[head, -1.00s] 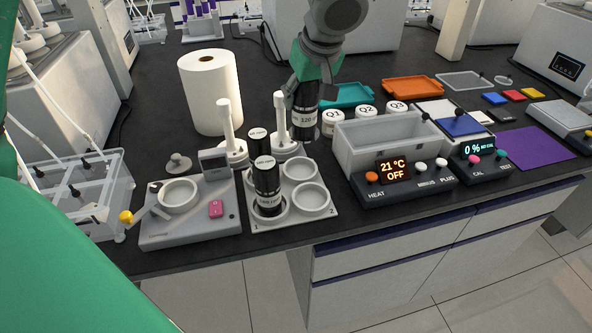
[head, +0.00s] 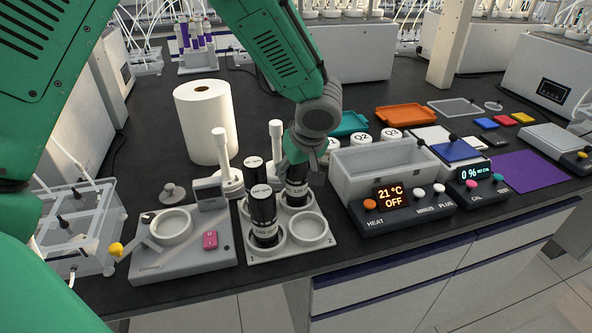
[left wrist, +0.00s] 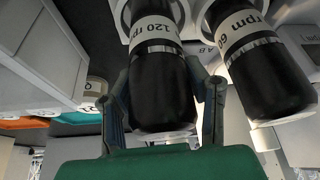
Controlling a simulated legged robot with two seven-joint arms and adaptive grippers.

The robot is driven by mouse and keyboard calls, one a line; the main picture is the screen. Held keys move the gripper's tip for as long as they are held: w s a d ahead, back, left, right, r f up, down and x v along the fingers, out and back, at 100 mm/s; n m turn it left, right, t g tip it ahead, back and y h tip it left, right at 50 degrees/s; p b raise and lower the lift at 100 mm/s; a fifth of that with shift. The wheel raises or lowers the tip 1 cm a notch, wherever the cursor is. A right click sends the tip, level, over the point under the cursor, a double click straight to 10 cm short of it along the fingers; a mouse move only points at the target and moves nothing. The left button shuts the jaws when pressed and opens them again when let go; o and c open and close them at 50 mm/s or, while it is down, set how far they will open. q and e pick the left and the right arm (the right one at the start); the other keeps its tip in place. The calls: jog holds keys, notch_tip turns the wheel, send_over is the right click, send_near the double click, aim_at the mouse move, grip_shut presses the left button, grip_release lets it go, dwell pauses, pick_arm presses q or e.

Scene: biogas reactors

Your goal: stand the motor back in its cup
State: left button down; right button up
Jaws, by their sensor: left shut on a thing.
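The motor is a black cylinder with a white 120 rpm band (left wrist: 156,85), upright between the two fingers of my left gripper (left wrist: 163,105) in the left wrist view. In the head view this motor (head: 296,187) is at the back right cup of the white cup tray (head: 290,252), its lower end in or just over the cup. My left gripper (head: 299,158) is shut on its upper part. Whether it rests on the cup floor is hidden. A 60 rpm motor (left wrist: 262,75) stands beside it in the left wrist view. My right gripper is not in view.
Black motors stand in the front left cup (head: 263,213) and the back left cup; the front right cup (head: 309,228) is empty. A grey device (head: 180,255) is left of the tray, a grey bath (head: 385,170) right. White upright pieces stand close behind.

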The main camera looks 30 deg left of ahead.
pick_arm(q)
jog(key=c, duration=1.3)
grip_release()
jog(key=o, duration=0.4)
jog(key=shift+o, duration=0.2)
jog(key=shift+d, duration=0.15)
jog(key=shift+r, duration=0.1)
jog(key=shift+d+r, duration=0.1)
jog(key=shift+r, duration=0.25)
jog(key=v, duration=1.1)
jog(key=shift+s+d+p, duration=0.15)
jog(key=shift+d+p, duration=0.05)
jog(key=shift+p, duration=0.2)
